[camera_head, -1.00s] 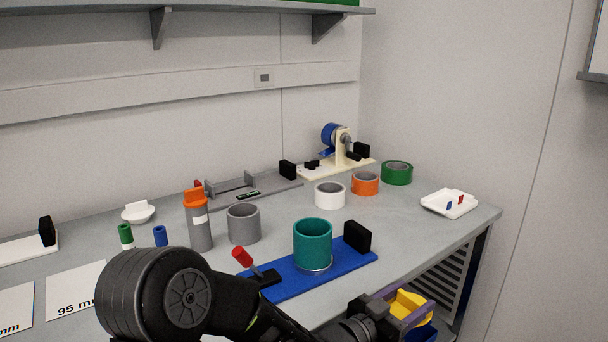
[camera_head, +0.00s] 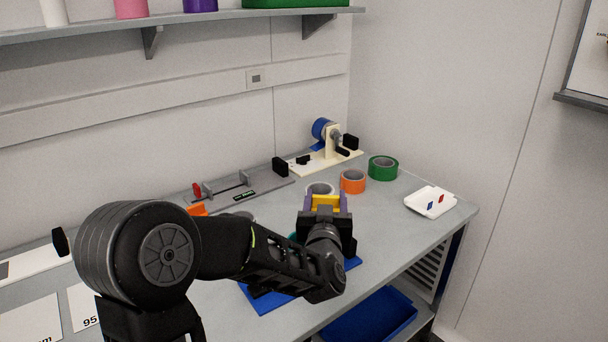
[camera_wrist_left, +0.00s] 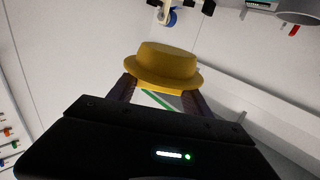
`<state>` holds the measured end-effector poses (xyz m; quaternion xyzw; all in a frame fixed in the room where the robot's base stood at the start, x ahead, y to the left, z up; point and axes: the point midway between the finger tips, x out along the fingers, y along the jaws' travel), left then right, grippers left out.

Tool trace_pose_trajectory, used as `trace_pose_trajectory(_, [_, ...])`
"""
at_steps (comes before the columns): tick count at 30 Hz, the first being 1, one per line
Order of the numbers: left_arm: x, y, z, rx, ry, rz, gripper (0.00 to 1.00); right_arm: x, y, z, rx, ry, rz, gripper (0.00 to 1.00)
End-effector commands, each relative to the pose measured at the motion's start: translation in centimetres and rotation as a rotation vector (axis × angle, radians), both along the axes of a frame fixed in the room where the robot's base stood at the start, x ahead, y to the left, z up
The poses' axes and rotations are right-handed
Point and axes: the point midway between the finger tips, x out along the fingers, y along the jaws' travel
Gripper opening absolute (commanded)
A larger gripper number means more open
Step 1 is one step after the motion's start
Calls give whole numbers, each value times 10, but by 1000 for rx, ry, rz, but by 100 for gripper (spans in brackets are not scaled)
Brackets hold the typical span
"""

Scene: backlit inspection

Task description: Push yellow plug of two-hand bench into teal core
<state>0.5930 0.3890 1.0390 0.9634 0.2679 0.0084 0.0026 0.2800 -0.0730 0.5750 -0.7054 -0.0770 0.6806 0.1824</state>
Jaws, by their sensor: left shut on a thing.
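My left gripper (camera_head: 325,206) is shut on the yellow plug (camera_head: 325,199), between its two purple-grey fingers. In the left wrist view the plug (camera_wrist_left: 166,62) shows its wide brim and rounded top beyond the fingers (camera_wrist_left: 160,96). The teal core (camera_head: 293,238) is almost wholly hidden behind my left wrist; only a sliver shows. The blue base of the bench (camera_head: 268,298) lies on the table, partly covered by my arm. The plug is held in the air around the core's place; their exact gap cannot be told. My right gripper is out of view.
A white tray (camera_head: 430,202) lies at the right. A blue bin (camera_head: 370,318) sits below the table's front edge.

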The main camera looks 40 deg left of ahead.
Motion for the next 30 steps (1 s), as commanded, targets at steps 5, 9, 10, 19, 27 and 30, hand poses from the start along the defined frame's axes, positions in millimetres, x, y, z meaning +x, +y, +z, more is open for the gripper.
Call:
trace_pose_trajectory(5, [-22,37,-4,-2,19,183,25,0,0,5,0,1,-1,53])
trace_pose_trajectory(9, [-27,43,-6,-1,19,215,25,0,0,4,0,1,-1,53])
trace_pose_trajectory(10, [-27,43,-6,-1,19,216,25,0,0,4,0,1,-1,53])
trace_pose_trajectory(19, [-28,41,-6,-3,19,211,25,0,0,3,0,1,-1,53])
trace_pose_trajectory(27, [-28,41,-27,-4,21,210,25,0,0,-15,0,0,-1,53])
trace_pose_trajectory(30, [-28,41,-38,-4,21,210,25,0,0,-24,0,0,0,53])
